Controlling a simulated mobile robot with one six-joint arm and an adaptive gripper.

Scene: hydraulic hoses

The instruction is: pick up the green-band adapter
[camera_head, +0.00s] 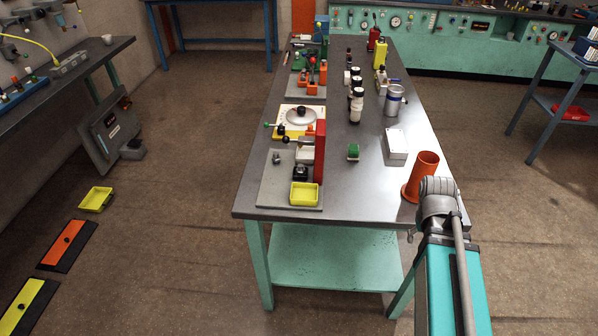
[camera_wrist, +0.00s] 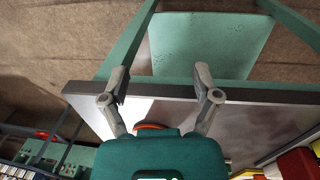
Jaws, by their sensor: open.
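I cannot pick out a green-band adapter for certain in either view. A small green-topped block (camera_head: 353,151) sits on the table near its middle, and I cannot tell whether it is the adapter. My gripper (camera_wrist: 160,78) is open in the wrist view, its two fingers spread with nothing between them. It is over the table's edge (camera_wrist: 160,91), with the green lower shelf below. In the head view my arm reaches the table's front right corner, and the fingers cannot be made out there.
An orange-red cylinder (camera_head: 424,172) stands close beside my arm. A white box (camera_head: 396,145), a silver can (camera_head: 393,101) and several dark-and-white bottles stand behind it. A yellow tray (camera_head: 304,194) and red plate (camera_head: 320,150) are on the left. The table's front middle is clear.

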